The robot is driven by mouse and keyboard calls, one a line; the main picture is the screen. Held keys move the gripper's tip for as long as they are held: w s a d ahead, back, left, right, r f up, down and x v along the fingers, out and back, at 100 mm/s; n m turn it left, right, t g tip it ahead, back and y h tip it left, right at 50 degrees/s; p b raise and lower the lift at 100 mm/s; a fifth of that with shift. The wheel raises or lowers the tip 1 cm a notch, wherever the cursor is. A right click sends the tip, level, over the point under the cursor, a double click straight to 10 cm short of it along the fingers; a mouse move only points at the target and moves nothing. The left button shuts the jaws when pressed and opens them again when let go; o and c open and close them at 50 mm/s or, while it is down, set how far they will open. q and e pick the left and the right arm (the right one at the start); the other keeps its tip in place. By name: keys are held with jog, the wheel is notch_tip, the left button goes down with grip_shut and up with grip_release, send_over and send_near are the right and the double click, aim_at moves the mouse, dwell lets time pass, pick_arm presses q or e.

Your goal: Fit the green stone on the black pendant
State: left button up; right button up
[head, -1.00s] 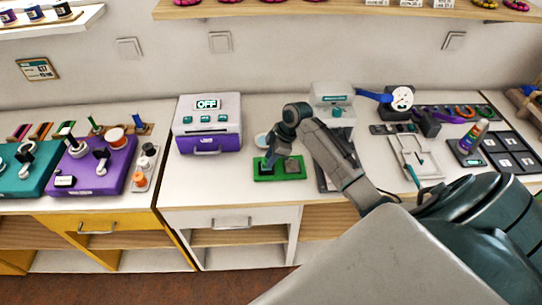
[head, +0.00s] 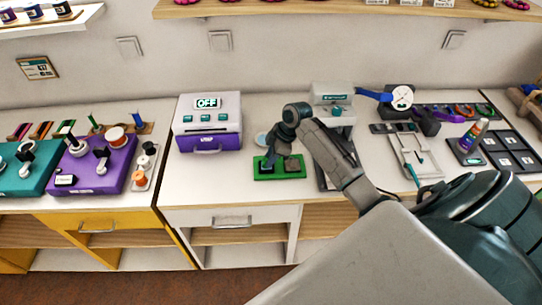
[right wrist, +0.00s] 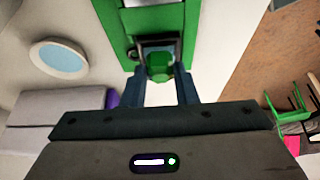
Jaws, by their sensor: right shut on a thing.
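The green stone (right wrist: 160,68) sits between the fingertips of my right gripper (right wrist: 165,80), which is shut on it. Just beyond the stone, in the right wrist view, is a dark square setting that looks like the black pendant (right wrist: 147,44), on the green board (right wrist: 117,22). The stone overlaps the pendant in this view; I cannot tell whether it is seated or just above it. In the head view, my right gripper (head: 270,160) points down over the left part of the green board (head: 298,174), hiding the stone. My left gripper is not in view.
A white and purple box with an OFF display (head: 210,143) stands left of the board. A pale round dish (head: 261,139) lies behind it. A grey press-like device (head: 332,95) stands behind right. The white counter in front of the purple box is clear.

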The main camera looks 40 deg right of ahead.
jog(key=shift+f, duration=0.15)
dwell(0.5)
jog(key=o, duration=1.3)
jog(key=shift+o, duration=0.2)
notch_tip(320, 180, up, 7)
jog(key=p, duration=0.6)
jog(key=shift+p, duration=0.4)
dwell(0.4)
